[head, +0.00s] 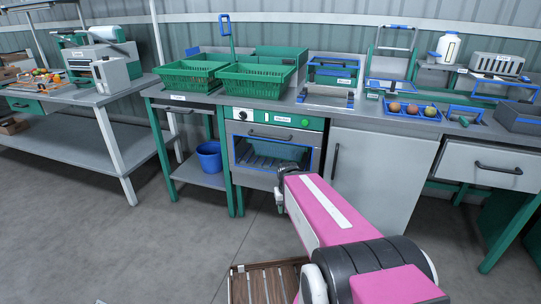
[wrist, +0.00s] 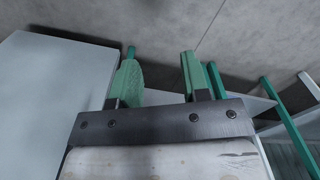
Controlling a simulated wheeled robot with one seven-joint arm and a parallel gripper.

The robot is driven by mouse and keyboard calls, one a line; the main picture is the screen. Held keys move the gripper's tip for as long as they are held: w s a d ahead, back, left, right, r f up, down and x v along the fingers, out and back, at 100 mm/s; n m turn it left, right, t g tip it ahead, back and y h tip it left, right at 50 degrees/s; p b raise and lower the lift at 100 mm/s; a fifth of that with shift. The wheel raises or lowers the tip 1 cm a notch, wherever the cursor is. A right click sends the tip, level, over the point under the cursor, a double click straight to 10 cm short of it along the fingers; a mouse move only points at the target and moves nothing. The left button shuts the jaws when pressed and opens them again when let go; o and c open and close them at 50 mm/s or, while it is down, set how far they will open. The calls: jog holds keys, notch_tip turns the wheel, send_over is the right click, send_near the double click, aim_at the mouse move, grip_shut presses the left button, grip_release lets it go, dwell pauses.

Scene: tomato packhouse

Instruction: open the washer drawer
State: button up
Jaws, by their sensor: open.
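The washer (head: 247,127) is built in under the counter in the head view, with a green panel holding a knob and a green button. Its front below has a dark bar handle (head: 270,135) and a blue-edged window (head: 247,155); it looks closed. My gripper (head: 280,207) is in front of the washer's lower right, below the handle and apart from it, partly hidden by my pink arm. The handle cannot be made out there.
A grey cabinet door (head: 375,180) is right of the washer, and a drawer with a handle (head: 490,168) is farther right. A blue bucket (head: 209,157) stands on a low shelf to the left. Green baskets (head: 255,80) stand on the counter. A slatted brown crate (head: 265,283) is on the floor.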

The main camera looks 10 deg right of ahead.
jog(key=shift+a, duration=0.35)
